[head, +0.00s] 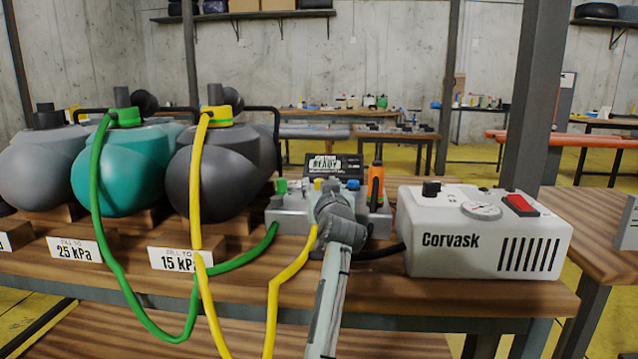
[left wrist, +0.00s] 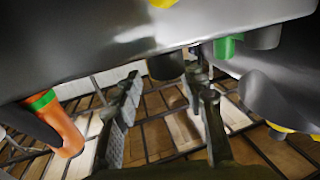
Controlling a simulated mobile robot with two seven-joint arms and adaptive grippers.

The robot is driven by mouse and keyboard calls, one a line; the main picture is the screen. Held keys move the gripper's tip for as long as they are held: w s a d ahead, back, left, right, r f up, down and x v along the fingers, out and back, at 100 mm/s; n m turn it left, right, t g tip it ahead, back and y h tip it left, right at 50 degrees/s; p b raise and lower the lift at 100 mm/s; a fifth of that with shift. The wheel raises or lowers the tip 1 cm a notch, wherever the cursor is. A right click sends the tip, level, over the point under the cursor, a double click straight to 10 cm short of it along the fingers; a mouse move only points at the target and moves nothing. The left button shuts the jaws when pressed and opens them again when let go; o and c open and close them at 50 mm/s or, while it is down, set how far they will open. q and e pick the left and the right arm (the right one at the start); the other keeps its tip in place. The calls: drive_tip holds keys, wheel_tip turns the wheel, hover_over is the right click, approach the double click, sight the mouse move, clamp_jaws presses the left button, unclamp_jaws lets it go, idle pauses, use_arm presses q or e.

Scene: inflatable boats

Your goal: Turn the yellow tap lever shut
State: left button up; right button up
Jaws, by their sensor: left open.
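The yellow tap lever (head: 318,184) shows as a small yellow piece on top of the grey manifold block (head: 288,222), between a green one and a blue one. My left gripper (head: 328,200) is right in front of the block and hides part of it. In the left wrist view my left gripper (left wrist: 166,100) has its two fingers apart, with nothing clearly between them. A yellow piece (left wrist: 163,3) is cut off at the top edge there, and a green fitting (left wrist: 228,46) hangs below the grey body. Contact with the lever cannot be told. My right gripper is not in view.
A yellow hose (head: 201,240) and a green hose (head: 107,235) hang in front of the table. The white Corvask box (head: 480,235) is further right. A dark grey ball (head: 222,165) stands left.

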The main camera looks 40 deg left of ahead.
use_arm(q)
drive_tip(key=v, duration=0.5)
idle(0.5)
